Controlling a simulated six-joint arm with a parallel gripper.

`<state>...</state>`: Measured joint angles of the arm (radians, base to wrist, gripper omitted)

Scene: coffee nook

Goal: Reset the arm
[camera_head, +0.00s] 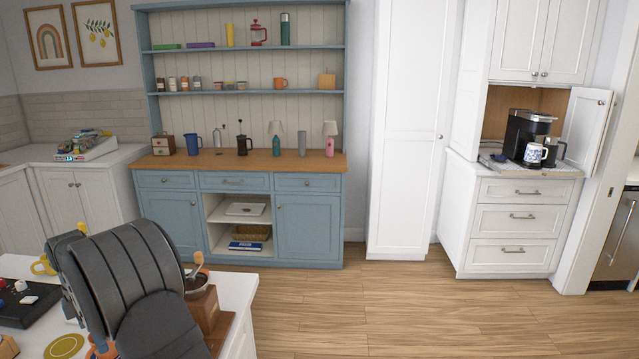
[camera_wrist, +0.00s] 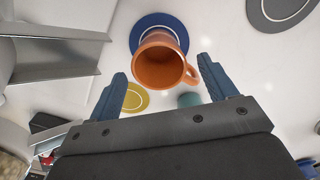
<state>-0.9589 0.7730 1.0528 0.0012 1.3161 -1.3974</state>
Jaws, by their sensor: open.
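My gripper (camera_wrist: 162,90) is open in the wrist view, with its two blue fingers apart and nothing between them. An orange mug (camera_wrist: 158,62) lies ahead of the fingertips, apart from them as far as I can tell. The mug stands on a blue round coaster (camera_wrist: 143,22), with its handle to the right. In the head view my dark arm covers much of the lower left, and the gripper itself is hidden there.
A yellow coaster (camera_wrist: 136,97), a teal round thing (camera_wrist: 189,99) and a grey coaster (camera_wrist: 283,8) lie on the white counter. A metal channel-shaped thing (camera_wrist: 60,50) is at left. In the head view a wooden grinder (camera_head: 205,309) stands close beside my arm. Open floor (camera_head: 400,300) lies to the right.

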